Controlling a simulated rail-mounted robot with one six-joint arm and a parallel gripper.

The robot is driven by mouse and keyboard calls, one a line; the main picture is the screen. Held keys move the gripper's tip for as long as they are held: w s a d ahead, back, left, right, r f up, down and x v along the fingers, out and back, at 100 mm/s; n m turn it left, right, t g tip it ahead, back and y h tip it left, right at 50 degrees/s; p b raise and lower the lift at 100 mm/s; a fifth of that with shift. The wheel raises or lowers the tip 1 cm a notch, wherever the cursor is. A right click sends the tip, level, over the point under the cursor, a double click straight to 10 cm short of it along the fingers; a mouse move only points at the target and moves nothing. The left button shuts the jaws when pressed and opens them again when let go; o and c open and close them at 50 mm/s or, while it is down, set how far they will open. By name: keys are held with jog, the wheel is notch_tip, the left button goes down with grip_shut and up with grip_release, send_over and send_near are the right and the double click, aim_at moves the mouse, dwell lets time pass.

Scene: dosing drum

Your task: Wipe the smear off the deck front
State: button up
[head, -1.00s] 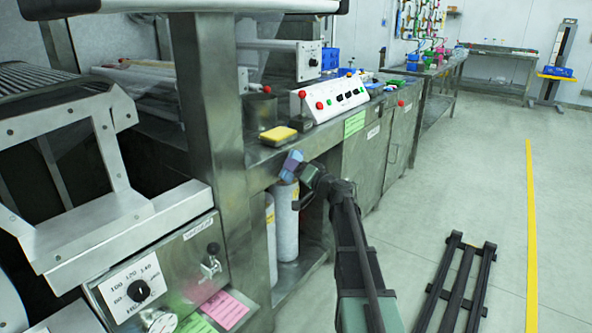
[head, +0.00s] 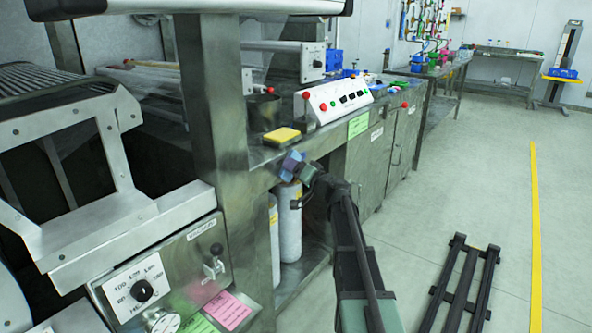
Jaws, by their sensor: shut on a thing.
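The deck front (head: 262,181) is the grey metal face below the worktop edge, right of the thick upright post. My gripper (head: 299,166) is at this face, below the yellow sponge. It is shut on a small blue-purple thing (head: 291,161), which looks like a folded cloth. The cloth is at or very near the deck front; I cannot tell whether it touches. No smear can be made out; the gripper and cloth hide part of the face.
A yellow sponge (head: 282,136) lies on the deck near its edge. A white control box (head: 338,99) with red buttons stands behind. White cylinders (head: 289,220) stand under the deck. A black slatted frame (head: 463,285) lies on the floor at right.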

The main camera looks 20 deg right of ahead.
aim_at(307, 154)
jog(key=shift+w+d, duration=0.5)
jog(key=shift+d, duration=0.4)
jog(key=shift+w+d, duration=0.5)
jog(key=shift+d, duration=0.4)
jog(key=shift+w+d, duration=0.5)
jog(key=shift+d, duration=0.4)
jog(key=shift+w+d, duration=0.3)
jog(key=shift+d, duration=0.35)
jog(key=shift+w+d, duration=0.35)
jog(key=shift+d, duration=0.3)
jog(key=shift+w+d, duration=0.3)
jog(key=shift+d, duration=0.35)
jog(key=shift+w, duration=0.1)
jog(key=s+a, duration=0.5)
jog(key=a, duration=0.4)
jog(key=shift+a, duration=0.2)
jog(key=shift+s, duration=0.15)
jog(key=shift+d+r+v, duration=0.15)
jog(key=shift+v, duration=1.3)
jog(key=shift+d+r+v, duration=0.15)
jog(key=shift+d+v, duration=0.05)
jog(key=shift+v, duration=1.2)
